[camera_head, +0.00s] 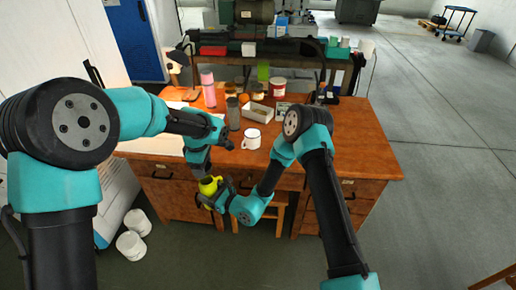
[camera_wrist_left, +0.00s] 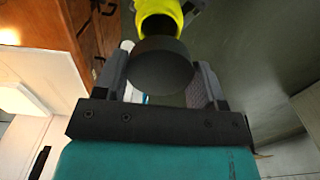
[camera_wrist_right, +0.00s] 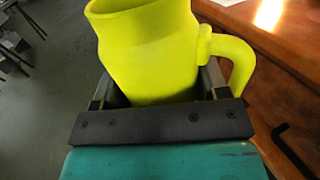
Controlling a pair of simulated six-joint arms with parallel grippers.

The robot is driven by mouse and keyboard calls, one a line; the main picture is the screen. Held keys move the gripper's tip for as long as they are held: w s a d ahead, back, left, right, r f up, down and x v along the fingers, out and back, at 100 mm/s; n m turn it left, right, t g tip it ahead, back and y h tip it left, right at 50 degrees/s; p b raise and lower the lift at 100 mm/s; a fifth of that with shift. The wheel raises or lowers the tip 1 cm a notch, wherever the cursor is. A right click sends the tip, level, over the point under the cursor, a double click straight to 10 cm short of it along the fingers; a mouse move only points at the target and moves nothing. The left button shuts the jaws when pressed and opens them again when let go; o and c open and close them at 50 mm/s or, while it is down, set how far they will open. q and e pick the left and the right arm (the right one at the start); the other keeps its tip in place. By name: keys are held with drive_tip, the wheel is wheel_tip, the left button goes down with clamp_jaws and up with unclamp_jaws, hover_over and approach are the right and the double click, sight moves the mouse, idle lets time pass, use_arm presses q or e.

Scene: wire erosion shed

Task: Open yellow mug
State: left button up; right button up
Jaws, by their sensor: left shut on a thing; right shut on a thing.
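The yellow mug (camera_head: 209,187) is held in the air in front of the desk. It fills the upper middle of the right wrist view (camera_wrist_right: 150,50), its handle on the right. My right gripper (camera_head: 214,200) is shut on its body. My left gripper (camera_head: 204,174) is above the mug, shut on a dark grey round lid (camera_wrist_left: 160,66). In the left wrist view the yellow mug (camera_wrist_left: 160,8) is beyond the lid, with a dark area between lid and yellow rim. I cannot tell how wide any gap is. No lid shows in the right wrist view.
The wooden desk (camera_head: 350,145) is behind the grippers. On it stand a white mug (camera_head: 252,139), a grey cylinder (camera_head: 234,113), a pink bottle (camera_head: 208,89) and a tray (camera_head: 257,112). A stool (camera_head: 262,210) is below the desk front. White containers (camera_head: 131,244) stand on the floor at left.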

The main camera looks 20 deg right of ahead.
drive_tip(key=w+d+r+m+t+h, duration=0.1)
drive_tip(key=d+r+m+h, duration=0.1)
drive_tip(key=d, duration=0.9)
drive_tip(key=w+d+r+m+t+h, duration=0.1)
drive_tip(key=d+r+m+h, duration=0.1)
drive_tip(key=d, duration=1)
drive_tip(key=w+d+r+m+t+h, duration=0.2)
drive_tip(key=d+r+h, duration=0.2)
drive_tip(key=d, duration=0.7)
drive_tip(key=shift+d+r, duration=0.25)
drive_tip(key=shift+r, duration=0.6)
drive_tip(key=shift+w, duration=0.1)
drive_tip(key=w+d+f, duration=0.1)
drive_tip(key=w+d, duration=0.7)
drive_tip(key=w, duration=0.5)
drive_tip(key=shift+w+d+f, duration=0.2)
drive_tip(key=shift+w+f, duration=0.05)
drive_tip(key=shift+w, duration=0.1)
drive_tip(key=shift+f, duration=1.75)
drive_tip(key=shift+f, duration=0.15)
